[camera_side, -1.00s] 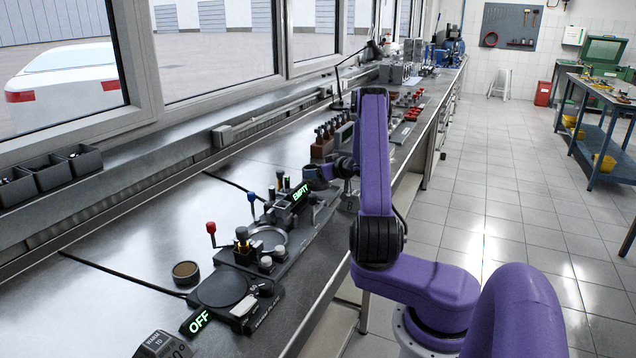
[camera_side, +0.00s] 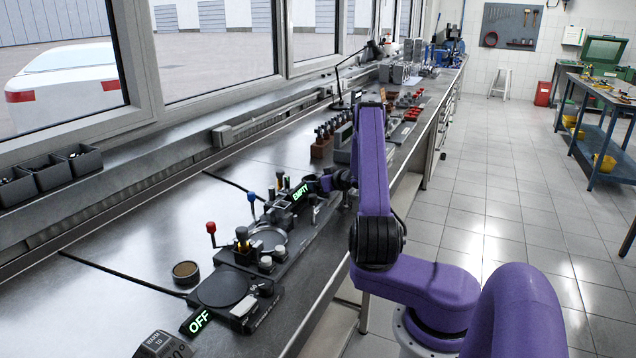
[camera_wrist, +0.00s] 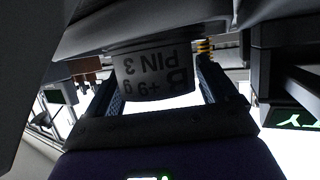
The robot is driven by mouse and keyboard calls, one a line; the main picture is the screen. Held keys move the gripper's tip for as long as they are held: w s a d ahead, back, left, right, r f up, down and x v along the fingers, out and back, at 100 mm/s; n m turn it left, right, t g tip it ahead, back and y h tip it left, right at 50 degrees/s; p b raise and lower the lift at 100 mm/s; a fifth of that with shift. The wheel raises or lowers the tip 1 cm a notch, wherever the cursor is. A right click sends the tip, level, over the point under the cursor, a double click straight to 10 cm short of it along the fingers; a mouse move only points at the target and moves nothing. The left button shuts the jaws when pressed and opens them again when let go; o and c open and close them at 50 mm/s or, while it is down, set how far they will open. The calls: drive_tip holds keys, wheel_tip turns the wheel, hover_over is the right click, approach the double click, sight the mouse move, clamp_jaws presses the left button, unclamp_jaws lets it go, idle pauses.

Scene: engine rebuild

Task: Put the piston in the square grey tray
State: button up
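The piston (camera_wrist: 153,76) is a grey cylinder with upside-down lettering, "B", "+9 g" and "PIN 3", in the wrist view. My gripper (camera_wrist: 158,82) has one finger on each side of it. The piston nearly fills the gap, but I cannot tell whether the fingers press on it. A dark grey surface covers its upper end in that view. In the side view my gripper (camera_side: 326,183) is low over the bench beside the lit "EMPTY" sign (camera_side: 300,191), and the piston is too small to make out. I cannot pick out the square grey tray with certainty.
Left of my gripper are a station with a round plate (camera_side: 223,289) and an "OFF" sign (camera_side: 195,322), and blue-topped (camera_side: 251,197) and red-topped (camera_side: 211,228) levers. A brown rack (camera_side: 321,148) stands behind. Open bench (camera_side: 130,250) lies toward the window.

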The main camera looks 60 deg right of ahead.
drive_tip(key=shift+o, duration=0.2)
drive_tip(key=shift+s+r, duration=0.15)
drive_tip(key=shift+r, duration=0.05)
drive_tip(key=v, duration=1.1)
drive_tip(key=shift+s, duration=0.3)
drive_tip(key=shift+w+a+r, duration=0.1)
drive_tip(key=shift+a+r, duration=0.05)
